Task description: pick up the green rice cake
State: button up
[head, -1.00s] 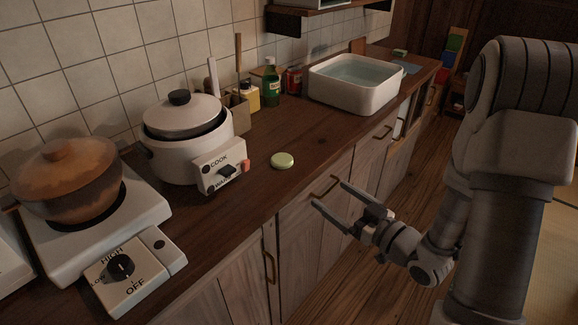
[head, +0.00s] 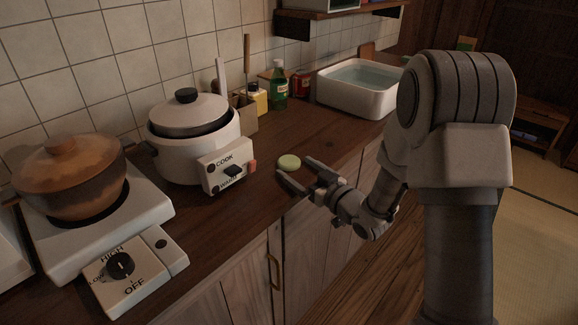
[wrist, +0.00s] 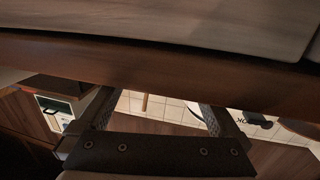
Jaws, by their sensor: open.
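The green rice cake (head: 289,162) is a small pale green disc lying flat on the dark wooden counter (head: 262,205), near its front edge. My gripper (head: 295,171) is open and empty. In the head view its two fingertips are close to the rice cake, one in front of it and one to its right. I cannot tell whether they touch it. In the wrist view my gripper (wrist: 157,108) shows both fingers apart with nothing between them; the rice cake cannot be seen there.
A rice cooker (head: 190,150) stands left of the rice cake. A stove with a clay pot (head: 70,178) is further left. Bottles (head: 278,88) and a white water basin (head: 345,100) stand behind.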

jog(key=shift+x, duration=0.95)
jog(key=shift+c, duration=0.3)
jog(key=c, duration=1.3)
jog(key=shift+o, duration=0.2)
